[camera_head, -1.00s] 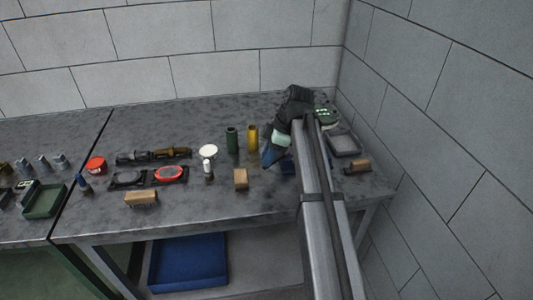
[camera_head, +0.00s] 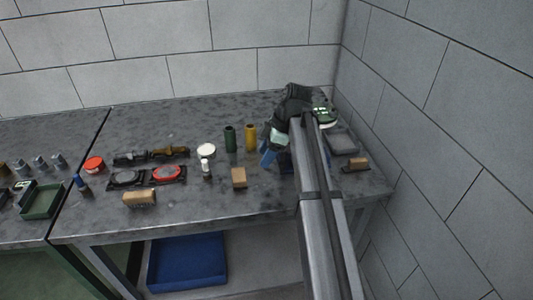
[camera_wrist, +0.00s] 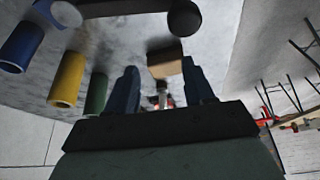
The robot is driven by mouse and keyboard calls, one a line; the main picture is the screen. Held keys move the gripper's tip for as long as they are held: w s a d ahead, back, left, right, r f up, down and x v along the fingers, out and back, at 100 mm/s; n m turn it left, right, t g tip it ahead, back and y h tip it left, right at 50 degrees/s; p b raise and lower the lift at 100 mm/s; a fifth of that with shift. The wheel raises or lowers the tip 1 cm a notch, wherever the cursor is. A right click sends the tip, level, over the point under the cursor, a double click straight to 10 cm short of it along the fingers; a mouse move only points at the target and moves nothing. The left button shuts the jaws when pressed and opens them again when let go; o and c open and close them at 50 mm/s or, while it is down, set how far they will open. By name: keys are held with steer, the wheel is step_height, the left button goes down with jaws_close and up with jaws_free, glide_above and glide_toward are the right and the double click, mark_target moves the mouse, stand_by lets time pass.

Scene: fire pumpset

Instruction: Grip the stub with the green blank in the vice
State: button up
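A green cylinder (camera_head: 230,138) stands upright on the bench beside a yellow cylinder (camera_head: 250,137). The wrist view shows the green one (camera_wrist: 96,94), the yellow one (camera_wrist: 67,79) and a blue cylinder (camera_wrist: 21,47) in a row left of my fingers. I cannot tell which is the stub with the green blank. A dark blue form (camera_head: 287,163), possibly the vice, is mostly hidden behind my arm. My gripper (camera_wrist: 160,87) is open and empty, its blue fingers apart. In the head view my gripper (camera_head: 268,158) is low over the bench, right of the yellow cylinder.
A wooden block (camera_head: 239,178) and small white bottle (camera_head: 206,168) stand left of my gripper. In the wrist view a dark rod with a round end (camera_wrist: 184,18) crosses beyond the fingers. A grey tray (camera_head: 341,141) and another block (camera_head: 356,164) lie right, near the wall.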

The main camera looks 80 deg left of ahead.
steer(key=v, duration=1.3)
steer(key=shift+r, duration=0.45)
steer(key=shift+w, duration=0.1)
